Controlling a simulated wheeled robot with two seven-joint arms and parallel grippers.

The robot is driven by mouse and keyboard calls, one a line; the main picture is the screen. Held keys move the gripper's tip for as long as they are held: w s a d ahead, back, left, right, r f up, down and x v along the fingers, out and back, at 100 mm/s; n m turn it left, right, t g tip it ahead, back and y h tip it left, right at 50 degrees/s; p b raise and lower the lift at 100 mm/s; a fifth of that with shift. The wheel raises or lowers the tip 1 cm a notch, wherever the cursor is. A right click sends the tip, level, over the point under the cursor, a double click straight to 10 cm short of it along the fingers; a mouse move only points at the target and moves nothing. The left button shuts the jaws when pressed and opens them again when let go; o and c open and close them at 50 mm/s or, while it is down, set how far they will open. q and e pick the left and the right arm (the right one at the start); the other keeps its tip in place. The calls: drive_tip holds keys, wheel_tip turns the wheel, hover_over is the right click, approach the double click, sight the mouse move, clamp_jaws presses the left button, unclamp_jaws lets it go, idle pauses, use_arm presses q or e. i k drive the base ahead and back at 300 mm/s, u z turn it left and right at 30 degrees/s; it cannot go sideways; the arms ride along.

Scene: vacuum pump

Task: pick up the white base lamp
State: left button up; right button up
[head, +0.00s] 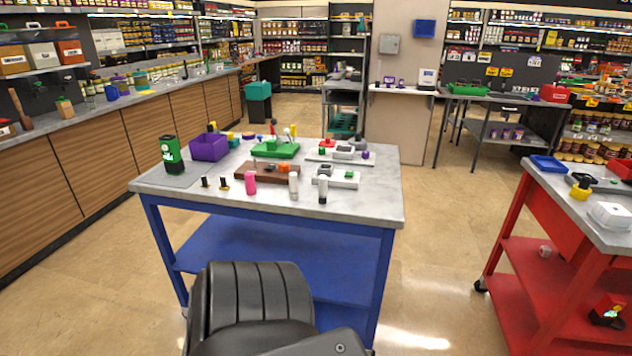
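No object is clearly recognisable as a white base lamp. Several small things stand on the blue table (372,200). A white base with a grey part on it (345,180) lies near its right front. Two white-bodied upright pieces, one (293,186) and another (322,190), stand at the front edge. I cannot tell if any of these is the lamp. Neither gripper is in view.
The table also holds a green can (172,156), a purple bin (208,147), a green tray (276,150), a brown base (262,172) and a pink bottle (250,183). A red cart (565,240) stands right. A long counter (100,150) runs left. Floor between table and cart is clear.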

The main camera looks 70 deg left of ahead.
sight(294, 176)
drive_tip(key=u, duration=0.3)
drive_tip(key=i, duration=0.75)
drive_tip(key=u, duration=1.1)
drive_tip(key=i, duration=0.5)
drive_tip(key=u, duration=0.5)
